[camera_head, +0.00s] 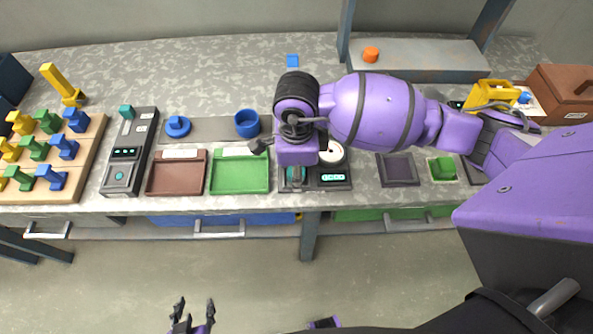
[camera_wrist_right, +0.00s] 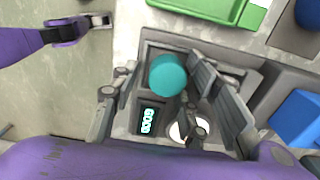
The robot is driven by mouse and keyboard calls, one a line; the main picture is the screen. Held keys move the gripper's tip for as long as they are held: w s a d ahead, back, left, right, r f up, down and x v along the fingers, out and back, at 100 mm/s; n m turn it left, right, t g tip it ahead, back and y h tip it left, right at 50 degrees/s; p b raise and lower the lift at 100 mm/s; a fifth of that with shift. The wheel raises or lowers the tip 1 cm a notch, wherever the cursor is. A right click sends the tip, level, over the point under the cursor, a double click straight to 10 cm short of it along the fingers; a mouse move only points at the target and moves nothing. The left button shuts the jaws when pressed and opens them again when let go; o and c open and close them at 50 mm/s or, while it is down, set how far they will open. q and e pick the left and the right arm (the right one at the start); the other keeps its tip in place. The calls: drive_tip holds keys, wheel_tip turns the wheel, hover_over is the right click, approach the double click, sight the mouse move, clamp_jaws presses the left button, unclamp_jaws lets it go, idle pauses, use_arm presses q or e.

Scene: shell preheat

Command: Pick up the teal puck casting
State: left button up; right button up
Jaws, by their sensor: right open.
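The teal puck casting (camera_wrist_right: 168,76) is a round teal disc in a recess of a dark device with a lit display (camera_wrist_right: 148,119). In the head view only part of the puck (camera_head: 296,174) shows below my right gripper (camera_head: 294,160). In the right wrist view my right gripper (camera_wrist_right: 166,82) is open, with its fingers apart on either side of the puck. I cannot tell whether they touch it. My left gripper (camera_head: 194,306) is open and empty over the floor, in front of the bench.
A green tray (camera_head: 240,173) and a brown tray (camera_head: 177,173) lie left of the device. A blue cup (camera_head: 247,123) and blue puck (camera_head: 178,126) stand behind them. A white round part (camera_head: 333,153) sits on the device. A dark pad (camera_head: 398,170) lies to the right.

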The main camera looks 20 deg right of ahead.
clamp_jaws()
idle(0.3)
